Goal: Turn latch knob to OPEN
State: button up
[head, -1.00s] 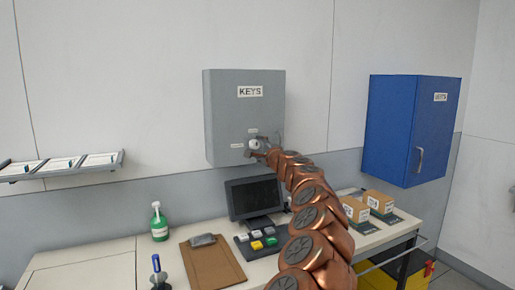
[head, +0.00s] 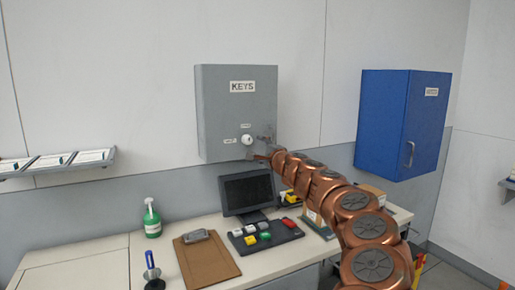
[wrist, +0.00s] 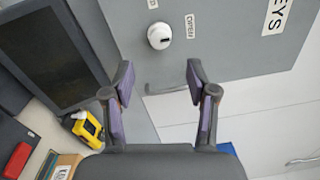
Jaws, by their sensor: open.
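The grey key cabinet (head: 225,105) with a "KEYS" label hangs on the wall. Its round white latch knob (head: 247,140) is on the lower front, with a small label above it and one to its left. In the wrist view the knob (wrist: 160,36) shows a dark mark, and a label beside it reads "OPEN". My gripper (wrist: 158,78) is open and empty, its two fingers apart, with the knob ahead of and between them, not touched. In the head view my gripper (head: 262,145) is small, just right of the knob and partly hidden by my arm.
A blue cabinet (head: 400,125) hangs to the right. Below stand a monitor (head: 247,190), a button panel (head: 268,238), a clipboard (head: 205,260) and a green bottle (head: 152,220) on the desk. A bent handle (wrist: 168,90) shows near the cabinet's edge.

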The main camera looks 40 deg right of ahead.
jog(key=shift+v, duration=1.1)
